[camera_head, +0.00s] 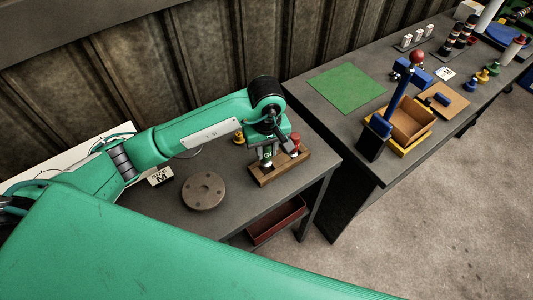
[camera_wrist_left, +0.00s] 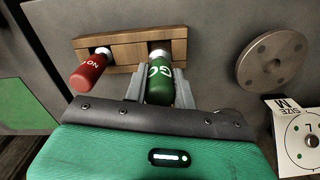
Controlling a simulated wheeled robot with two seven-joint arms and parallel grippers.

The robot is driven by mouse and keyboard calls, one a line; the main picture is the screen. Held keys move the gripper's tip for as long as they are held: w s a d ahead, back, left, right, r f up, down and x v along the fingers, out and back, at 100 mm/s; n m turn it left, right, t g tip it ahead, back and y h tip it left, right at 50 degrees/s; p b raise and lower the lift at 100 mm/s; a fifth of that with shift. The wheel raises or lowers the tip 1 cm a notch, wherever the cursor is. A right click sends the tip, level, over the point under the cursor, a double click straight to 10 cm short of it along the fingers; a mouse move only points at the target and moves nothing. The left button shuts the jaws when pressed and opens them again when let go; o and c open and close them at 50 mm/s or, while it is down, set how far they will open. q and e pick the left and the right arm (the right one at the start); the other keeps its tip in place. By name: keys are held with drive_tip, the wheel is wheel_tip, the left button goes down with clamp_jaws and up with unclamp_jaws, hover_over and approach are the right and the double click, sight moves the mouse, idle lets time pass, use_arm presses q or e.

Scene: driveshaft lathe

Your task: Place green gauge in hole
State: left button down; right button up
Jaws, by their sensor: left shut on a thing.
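The green gauge (camera_wrist_left: 159,82), marked "GO", is between the fingers of my left gripper (camera_wrist_left: 160,90) in the left wrist view. It also shows below the gripper in the head view (camera_head: 267,156). Its metal end is at the wooden block (camera_wrist_left: 120,50); I cannot tell how far it sits in a hole. The red gauge (camera_wrist_left: 88,71), marked "NO", stands at the other end of the block. In the head view the block (camera_head: 266,181) lies near the table's right edge, with the left gripper (camera_head: 271,150) above it. My right gripper is not in view.
A round brown flange (camera_head: 204,190) lies on the table left of the block, near a "SIZE M" card (camera_head: 160,177). A yellow piece (camera_head: 239,137) stands behind. A red bin (camera_head: 277,220) is below. Another table at right holds a green mat (camera_head: 346,89) and a wooden box (camera_head: 410,122).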

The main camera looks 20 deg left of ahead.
sight(267, 157)
use_arm(q)
wheel_tip(267, 157, down, 3)
drive_tip(key=shift+f+p, duration=0.1)
drive_tip(key=shift+p, duration=0.4)
drive_tip(key=shift+f, duration=0.1)
drive_tip(key=shift+f, duration=0.15)
drive_tip(key=c, duration=1.1)
unclamp_jaws()
drive_tip(key=shift+c, duration=0.2)
